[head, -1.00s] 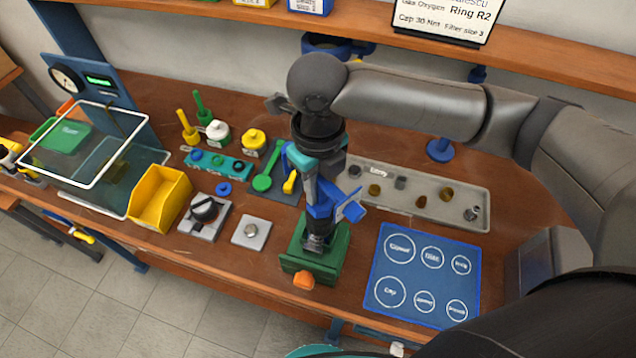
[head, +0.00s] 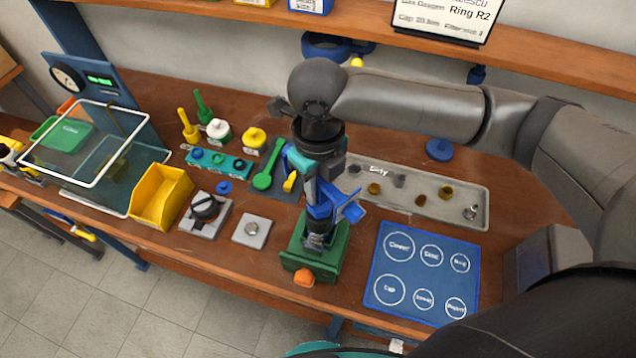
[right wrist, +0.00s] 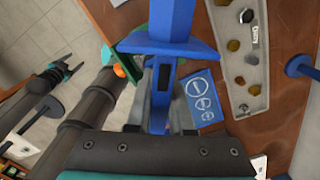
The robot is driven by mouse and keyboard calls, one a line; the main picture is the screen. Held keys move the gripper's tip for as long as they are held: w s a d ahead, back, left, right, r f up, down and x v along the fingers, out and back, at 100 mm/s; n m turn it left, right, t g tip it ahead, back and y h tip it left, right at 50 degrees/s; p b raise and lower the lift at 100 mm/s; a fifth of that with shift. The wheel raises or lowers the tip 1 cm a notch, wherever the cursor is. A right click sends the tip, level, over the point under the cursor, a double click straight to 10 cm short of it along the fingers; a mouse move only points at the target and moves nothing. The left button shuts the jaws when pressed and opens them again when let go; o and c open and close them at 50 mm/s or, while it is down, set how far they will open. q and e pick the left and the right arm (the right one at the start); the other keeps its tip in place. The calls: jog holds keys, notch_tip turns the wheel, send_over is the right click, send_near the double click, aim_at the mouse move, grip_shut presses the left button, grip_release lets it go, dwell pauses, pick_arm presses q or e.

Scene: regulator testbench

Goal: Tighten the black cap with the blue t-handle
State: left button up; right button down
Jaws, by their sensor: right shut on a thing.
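The blue t-handle (head: 347,211) is in my right gripper (head: 320,192), above the green vise (head: 330,258) at the front of the bench. In the right wrist view the t-handle (right wrist: 184,48) runs between the gripper's grey fingers (right wrist: 160,108), which are shut on it. The handle's lower end meets dark grey parts over the vise.
A blue mat (head: 382,266) with labelled circles lies right of the vise. A grey tray (head: 470,205) with small parts lies behind. A metal plate (head: 263,229), a black-knobbed block (head: 219,222) and a yellow bin (head: 157,207) stand to the left.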

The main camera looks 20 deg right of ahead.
jog(key=shift+f, duration=0.35)
dwell(0.8)
jog(key=shift+f+p, duration=0.1)
jog(key=shift+p, duration=0.35)
dwell(0.4)
jog(key=shift+m+p, duration=0.7)
jog(key=shift+p, duration=0.35)
dwell(0.4)
jog(key=shift+m+p, duration=0.6)
jog(key=shift+p, duration=0.25)
jog(key=shift+m+p, duration=0.4)
jog(key=shift+d+m+p, duration=0.1)
jog(key=shift+m+p, duration=0.2)
jog(key=shift+p, duration=0.1)
jog(key=shift+w+m, duration=0.1)
jog(key=shift+m, duration=0.3)
